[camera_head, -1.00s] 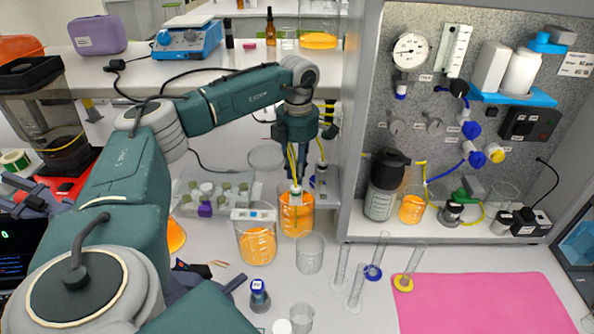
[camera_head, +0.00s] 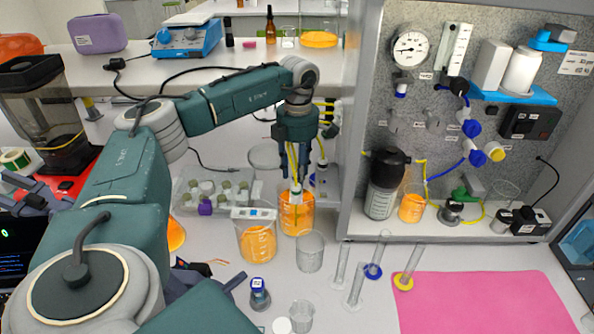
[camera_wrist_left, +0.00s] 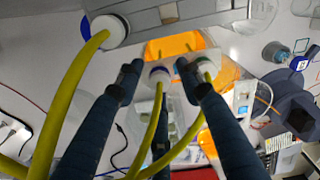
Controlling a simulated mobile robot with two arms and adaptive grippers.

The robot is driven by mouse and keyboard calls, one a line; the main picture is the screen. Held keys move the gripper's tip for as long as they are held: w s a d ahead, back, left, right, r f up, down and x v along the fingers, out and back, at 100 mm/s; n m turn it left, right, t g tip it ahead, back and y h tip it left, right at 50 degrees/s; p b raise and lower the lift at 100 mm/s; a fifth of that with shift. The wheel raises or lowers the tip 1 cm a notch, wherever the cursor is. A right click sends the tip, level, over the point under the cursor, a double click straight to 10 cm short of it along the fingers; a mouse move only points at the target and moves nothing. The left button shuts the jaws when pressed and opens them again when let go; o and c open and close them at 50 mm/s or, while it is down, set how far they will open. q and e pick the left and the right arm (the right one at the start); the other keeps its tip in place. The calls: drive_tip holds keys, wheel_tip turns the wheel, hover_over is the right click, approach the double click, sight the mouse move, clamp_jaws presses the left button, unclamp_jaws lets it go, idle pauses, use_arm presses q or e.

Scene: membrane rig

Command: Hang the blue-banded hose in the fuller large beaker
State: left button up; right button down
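My left gripper (camera_head: 296,176) is pointing down above the rear large beaker (camera_head: 297,226), which holds more orange liquid than the front large beaker (camera_head: 257,252). A yellow hose with a pale end fitting (camera_head: 296,196) hangs down into the rear beaker. In the left wrist view, the fingertips (camera_wrist_left: 158,70) stand apart on either side of a hose fitting (camera_wrist_left: 159,75), with gaps beside it. A second hose end (camera_wrist_left: 207,66) shows by the right finger, and another white-capped hose end (camera_wrist_left: 110,28) at upper left. I cannot clearly tell the band colours. My right gripper cannot be identified.
A white holder (camera_head: 253,213) lies across the front beaker's rim. An empty beaker (camera_head: 310,254), several glass cylinders (camera_head: 356,286) and a vial rack (camera_head: 217,190) stand nearby. The rig's panel edge (camera_head: 352,170) is close on the right.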

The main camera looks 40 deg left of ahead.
use_arm(q)
wheel_tip(320, 180, up, 12)
idle(0.7)
drive_tip(key=shift+d+f, duration=0.1)
drive_tip(key=shift+d, duration=0.05)
idle(0.4)
